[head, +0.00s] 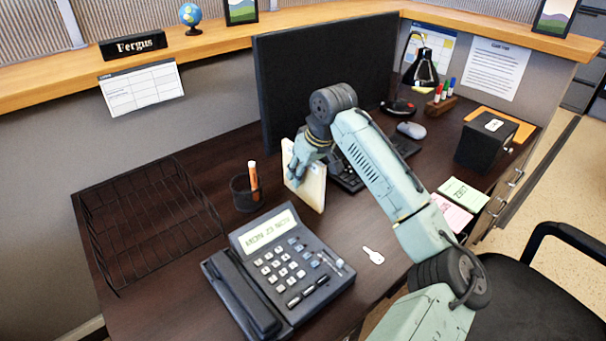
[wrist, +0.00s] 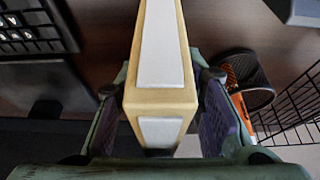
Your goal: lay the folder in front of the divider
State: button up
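The folder (head: 312,190) is tan and stands upright, on edge, between the monitor and the phone. Its tan spine with white labels (wrist: 162,45) fills the middle of the wrist view. The only divider I can make out is the grey cubicle partition (head: 220,95) behind the desk; no separate smaller divider is clear.
An empty black wire tray (head: 150,225) lies at the desk's left. A pen cup (head: 246,193) and a desk phone (head: 280,270) are close to the folder. The monitor (head: 325,75) and keyboard (head: 405,143) are behind my arm. A key-shaped tag (head: 373,256) lies in front.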

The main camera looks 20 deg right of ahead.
jog(key=shift+f, duration=0.2)
dwell(0.4)
grip_shut()
dwell(0.5)
